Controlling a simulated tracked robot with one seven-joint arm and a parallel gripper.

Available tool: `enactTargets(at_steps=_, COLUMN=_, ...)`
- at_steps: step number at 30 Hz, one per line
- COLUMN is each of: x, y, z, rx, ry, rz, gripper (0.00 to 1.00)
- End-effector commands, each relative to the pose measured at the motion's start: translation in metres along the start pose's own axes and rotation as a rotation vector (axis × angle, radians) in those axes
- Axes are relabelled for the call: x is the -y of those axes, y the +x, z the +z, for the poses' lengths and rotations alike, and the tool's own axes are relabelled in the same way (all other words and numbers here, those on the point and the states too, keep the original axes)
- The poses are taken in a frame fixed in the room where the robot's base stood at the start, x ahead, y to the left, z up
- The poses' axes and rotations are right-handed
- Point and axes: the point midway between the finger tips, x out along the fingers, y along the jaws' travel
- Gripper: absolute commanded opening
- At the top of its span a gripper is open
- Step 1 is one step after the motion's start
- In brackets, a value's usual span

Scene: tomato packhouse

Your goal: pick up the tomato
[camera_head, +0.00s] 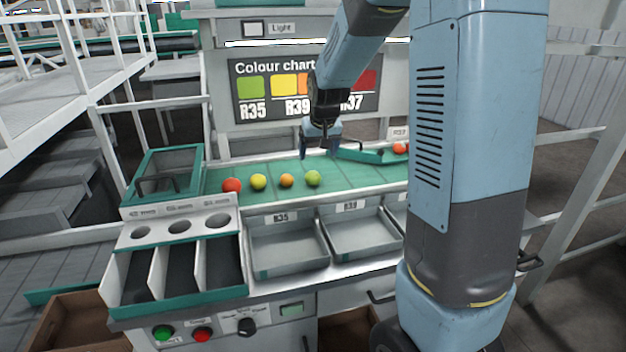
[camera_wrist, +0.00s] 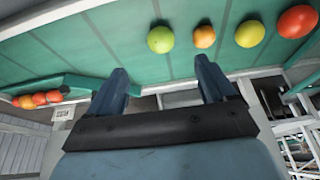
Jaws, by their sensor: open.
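A row of tomatoes lies on the green belt (camera_head: 385,178): a red tomato (camera_head: 232,185), a yellow tomato (camera_head: 258,182), an orange tomato (camera_head: 286,180) and a green tomato (camera_head: 313,178). The same row shows along the top of the wrist view, with the green one (camera_wrist: 160,39) nearest my gripper and the red one (camera_wrist: 297,21) farthest right. My gripper (camera_head: 320,152) is open and empty above the back part of the belt, behind the row. Which tomato the task means cannot be told.
More red tomatoes (camera_wrist: 40,98) sit by a green guide (camera_head: 360,154) at the belt's right end, partly hidden by my arm. Grey trays (camera_head: 289,271) line the front. A colour chart (camera_head: 290,88) stands behind.

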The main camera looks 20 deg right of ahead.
Motion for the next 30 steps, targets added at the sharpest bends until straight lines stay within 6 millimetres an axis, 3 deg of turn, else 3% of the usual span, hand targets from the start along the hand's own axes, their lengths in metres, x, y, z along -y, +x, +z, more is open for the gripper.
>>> enactTargets(at_steps=10, x=-0.001, y=0.056, z=0.001, rx=0.004, ry=0.001, rz=0.001, gripper=0.84)
enactTargets(at_steps=21, x=0.000, y=0.079, z=0.001, rx=0.001, ry=0.001, rz=0.001, gripper=0.84)
enactTargets(at_steps=30, x=0.001, y=0.115, z=0.000, rx=0.003, ry=0.000, rz=0.000, gripper=0.84)
